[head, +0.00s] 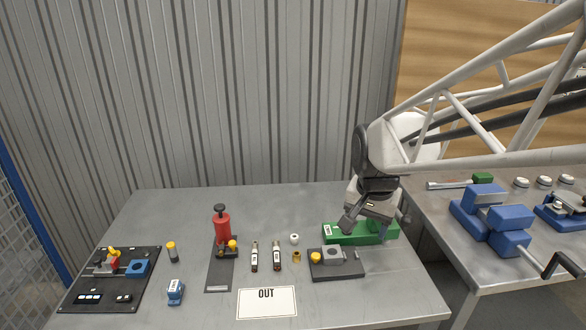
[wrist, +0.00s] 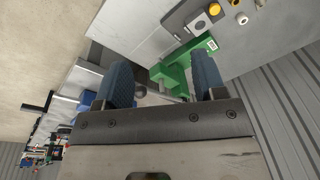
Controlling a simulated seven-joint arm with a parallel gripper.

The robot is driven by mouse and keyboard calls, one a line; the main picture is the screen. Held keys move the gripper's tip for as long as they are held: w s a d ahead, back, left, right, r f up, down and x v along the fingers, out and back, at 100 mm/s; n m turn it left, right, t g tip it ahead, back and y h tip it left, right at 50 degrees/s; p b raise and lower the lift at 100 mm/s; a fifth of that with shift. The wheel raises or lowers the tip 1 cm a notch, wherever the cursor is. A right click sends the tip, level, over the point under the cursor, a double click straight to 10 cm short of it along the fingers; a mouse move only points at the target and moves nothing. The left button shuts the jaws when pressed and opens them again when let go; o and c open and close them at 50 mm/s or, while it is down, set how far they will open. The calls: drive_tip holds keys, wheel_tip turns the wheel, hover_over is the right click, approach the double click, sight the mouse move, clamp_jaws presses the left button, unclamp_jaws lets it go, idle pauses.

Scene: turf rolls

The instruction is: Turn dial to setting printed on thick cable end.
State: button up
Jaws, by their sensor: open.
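My gripper (head: 374,222) is open and empty above the green block-shaped device (head: 360,236), which has a white label at its left end. In the wrist view, the fingers of my gripper (wrist: 163,85) stand wide apart, with part of the green device (wrist: 184,76) beyond them. Two dark cylindrical pieces with white labels, possibly the cable ends, lie side by side mid-table: the left one (head: 254,259) and a slightly thicker-looking right one (head: 277,257). Their print is too small to read. I cannot make out which part is the dial.
A dark plate with a grey block (head: 332,256) and yellow knob sits in front of the green device. Blue vises (head: 490,218) stand on the right bench.

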drive_tip(key=w+d+f+m, duration=0.1)
drive_tip(key=w+f+m, duration=0.2)
drive_tip(key=w, duration=0.6)
drive_tip(key=w+d+f+m+g, duration=0.1)
drive_tip(key=w+d+f+m, duration=0.1)
drive_tip(key=w+f+m, duration=0.2)
drive_tip(key=w+d+f+m, duration=0.2)
drive_tip(key=w+f+m, duration=0.2)
drive_tip(key=w+f, duration=0.5)
drive_tip(key=shift+w+d+g, duration=0.15)
drive_tip(key=shift+w+g, duration=0.15)
drive_tip(key=shift+w, duration=2.4)
drive_tip(key=shift+w+d+f, duration=0.1)
drive_tip(key=shift+w+f, duration=0.25)
drive_tip(key=shift+f, duration=0.15)
drive_tip(key=shift+f, duration=3.75)
drive_tip(key=shift+c, duration=0.5)
drive_tip(key=c, duration=0.8)
